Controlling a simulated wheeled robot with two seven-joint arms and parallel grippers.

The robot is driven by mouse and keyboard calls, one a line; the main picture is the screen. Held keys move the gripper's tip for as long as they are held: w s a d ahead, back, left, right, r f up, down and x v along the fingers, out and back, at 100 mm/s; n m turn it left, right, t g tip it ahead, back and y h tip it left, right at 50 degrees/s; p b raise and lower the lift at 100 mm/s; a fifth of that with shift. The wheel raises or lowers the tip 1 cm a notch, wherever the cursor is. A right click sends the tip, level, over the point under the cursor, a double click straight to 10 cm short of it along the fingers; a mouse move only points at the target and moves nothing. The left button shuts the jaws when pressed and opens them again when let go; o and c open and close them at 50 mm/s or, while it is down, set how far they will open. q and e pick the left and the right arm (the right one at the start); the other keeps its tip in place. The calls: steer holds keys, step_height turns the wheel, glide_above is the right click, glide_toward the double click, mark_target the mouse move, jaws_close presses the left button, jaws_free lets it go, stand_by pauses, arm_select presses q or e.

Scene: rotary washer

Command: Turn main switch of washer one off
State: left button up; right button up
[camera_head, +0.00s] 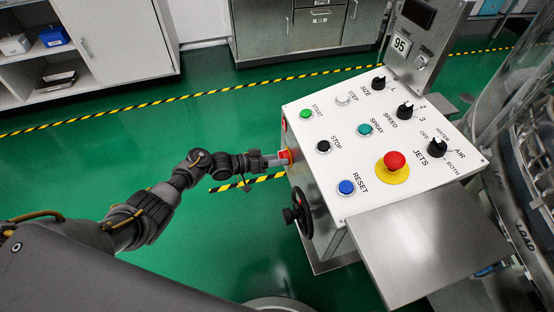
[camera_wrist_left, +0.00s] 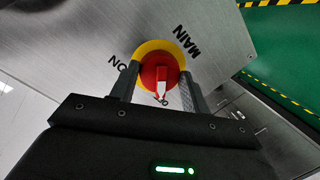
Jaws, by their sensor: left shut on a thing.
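The washer's control box (camera_head: 388,145) stands at the right of the head view. Its main switch (camera_head: 284,156) is a red knob on the box's left side. In the left wrist view the red main switch (camera_wrist_left: 160,76) sits on a yellow disc, with "MAIN" and "ON" lettering beside it. My left gripper (camera_head: 275,159) reaches the switch from the left. In the left wrist view its two fingers (camera_wrist_left: 158,88) stand on either side of the red knob, shut on it. Part of the lower lettering is hidden by the knob and fingers. My right gripper is not in view.
The sloped panel carries several buttons and knobs, with a red emergency stop (camera_head: 394,162) on yellow. A black handwheel (camera_head: 298,213) sticks out below the main switch. A steel shelf (camera_head: 430,245) juts out in front. Green floor is clear at the left, before white cabinets (camera_head: 110,40).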

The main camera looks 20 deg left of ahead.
arm_select(q)
steer(key=o, duration=1)
steer(key=p+v, duration=0.1)
steer(key=v, duration=0.9)
steer(key=shift+s+a+r, duration=0.1)
steer(key=shift+s+a, duration=0.15)
steer(key=shift+a, duration=0.05)
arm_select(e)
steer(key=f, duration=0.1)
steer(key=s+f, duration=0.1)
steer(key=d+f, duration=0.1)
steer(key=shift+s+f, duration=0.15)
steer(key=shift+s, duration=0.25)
